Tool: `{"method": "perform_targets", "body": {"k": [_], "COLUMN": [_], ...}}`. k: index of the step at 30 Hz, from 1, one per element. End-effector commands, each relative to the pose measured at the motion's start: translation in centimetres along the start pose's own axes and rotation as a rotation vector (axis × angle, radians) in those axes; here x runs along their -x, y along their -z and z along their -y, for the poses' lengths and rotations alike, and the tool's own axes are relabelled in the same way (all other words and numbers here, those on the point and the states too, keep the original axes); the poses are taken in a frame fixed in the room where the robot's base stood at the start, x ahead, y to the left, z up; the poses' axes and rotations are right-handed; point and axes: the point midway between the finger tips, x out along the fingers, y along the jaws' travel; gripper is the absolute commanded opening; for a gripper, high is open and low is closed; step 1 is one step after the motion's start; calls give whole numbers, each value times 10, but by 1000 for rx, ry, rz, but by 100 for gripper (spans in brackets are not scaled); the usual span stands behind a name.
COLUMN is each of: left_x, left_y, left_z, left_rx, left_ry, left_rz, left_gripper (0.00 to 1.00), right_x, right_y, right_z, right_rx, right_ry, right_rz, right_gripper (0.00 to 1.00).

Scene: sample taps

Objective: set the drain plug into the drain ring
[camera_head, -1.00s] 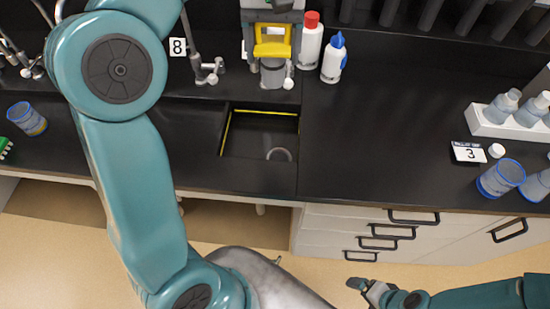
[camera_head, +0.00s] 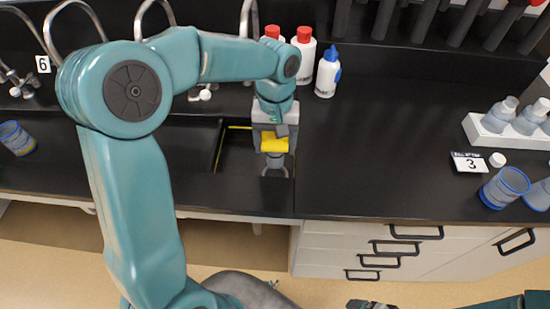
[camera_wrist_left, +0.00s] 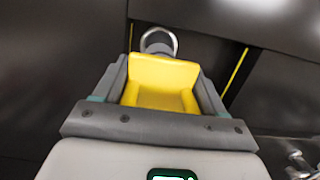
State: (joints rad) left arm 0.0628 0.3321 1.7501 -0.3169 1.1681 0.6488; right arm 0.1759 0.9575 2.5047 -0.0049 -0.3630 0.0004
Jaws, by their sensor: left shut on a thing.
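My left gripper (camera_head: 274,145) reaches down over the sink basin and is shut on the drain plug. The plug shows as a yellow block between the fingers (camera_wrist_left: 163,82) with a grey lower end (camera_head: 273,160). The pale drain ring (camera_head: 287,171) lies on the basin floor just below the plug. In the left wrist view the ring (camera_wrist_left: 176,42) curves around the grey end as seen. I cannot tell whether the plug touches it or is inside it. My right gripper (camera_head: 370,304) is cut off at the bottom edge, far from the sink.
The dark sink (camera_head: 228,160) has yellow-lit edges. Red-capped bottles (camera_head: 305,50) and a blue-topped bottle (camera_head: 327,72) stand behind it to the right. The black counter (camera_head: 390,140) right of the sink is clear up to a white rack (camera_head: 484,135) and blue-rimmed beakers (camera_head: 503,188).

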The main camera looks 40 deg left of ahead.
Motion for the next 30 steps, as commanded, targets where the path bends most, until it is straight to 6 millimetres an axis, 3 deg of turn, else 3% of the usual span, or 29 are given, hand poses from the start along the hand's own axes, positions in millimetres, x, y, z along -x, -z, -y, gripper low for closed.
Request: {"method": "perform_targets", "body": {"k": [13, 29, 30], "left_x": [-58, -69, -68], "left_y": [7, 9, 8], "left_z": [1, 0, 0], "left_rx": [2, 1, 1], "left_ry": [0, -1, -1], "left_rz": [1, -1, -1], "left_gripper": [30, 30, 81], "right_x": [-1, -7, -6], "right_y": [0, 0, 0], "right_z": [0, -3, -2], "right_rx": [0, 0, 0], "right_ry": [0, 0, 0], "right_rz": [0, 0, 0], "right_gripper": [90, 90, 90]}}
